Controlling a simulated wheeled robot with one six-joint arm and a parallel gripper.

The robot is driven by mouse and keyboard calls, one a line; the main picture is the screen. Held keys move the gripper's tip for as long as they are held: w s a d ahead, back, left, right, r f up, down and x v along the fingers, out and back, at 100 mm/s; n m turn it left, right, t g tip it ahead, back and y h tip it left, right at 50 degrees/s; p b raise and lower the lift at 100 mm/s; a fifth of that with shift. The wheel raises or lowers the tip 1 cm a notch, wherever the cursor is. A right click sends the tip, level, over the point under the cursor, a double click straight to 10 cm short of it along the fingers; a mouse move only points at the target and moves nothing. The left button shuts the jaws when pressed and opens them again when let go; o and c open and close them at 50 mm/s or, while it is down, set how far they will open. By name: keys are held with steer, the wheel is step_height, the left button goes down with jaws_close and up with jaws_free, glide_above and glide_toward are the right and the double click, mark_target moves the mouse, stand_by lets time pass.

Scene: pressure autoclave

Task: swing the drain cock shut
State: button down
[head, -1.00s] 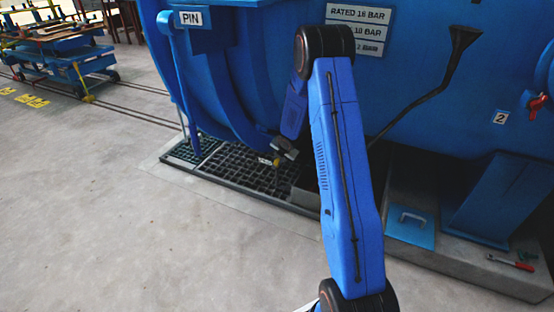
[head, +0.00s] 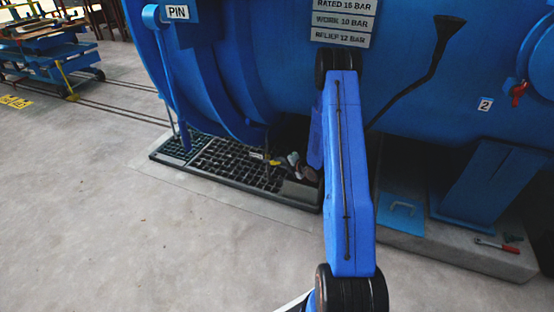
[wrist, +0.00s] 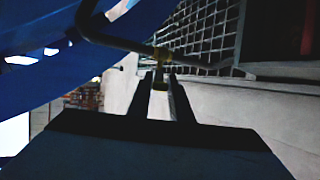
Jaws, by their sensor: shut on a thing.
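The drain cock shows as a small yellow-brass piece (head: 274,162) low under the blue vessel (head: 235,85), above the floor grating. In the wrist view its brass part (wrist: 162,54) sits at the end of a dark bent pipe (wrist: 118,41). My gripper (head: 287,162) is low beside the cock, partly hidden by my own arm. In the wrist view my gripper's two dark fingers (wrist: 161,84) are close together, shut on the small brass lever of the cock between their tips. The lever's exact angle is too small and dark to tell.
A black grating (head: 225,160) lies in the floor below. To the right are a concrete plinth (head: 470,258), a blue plate with a handle (head: 402,212) and a red-handled tool (head: 497,245). A blue trolley (head: 50,55) stands far left. The floor in front is clear.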

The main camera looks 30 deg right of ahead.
steer(key=shift+s+d+f+m+t+y, duration=0.15)
steer(key=shift+f+m+t+y, duration=0.15)
steer(key=shift+f+t, duration=0.5)
steer(key=shift+s+d+f+m+t+y, duration=0.15)
steer(key=shift+f+m+t+y, duration=0.15)
steer(key=shift+f+t, duration=0.55)
steer(key=shift+s+d+f+m+t+y, duration=0.1)
steer(key=shift+s+f+m+t+y, duration=0.15)
steer(key=shift+f+t, duration=0.55)
steer(key=shift+w+f, duration=0.1)
steer(key=shift+f, duration=0.1)
steer(key=shift+a, duration=0.1)
steer(key=c, duration=1.6)
jaws_free()
steer(key=v, duration=1.7)
steer(key=shift+r, duration=0.15)
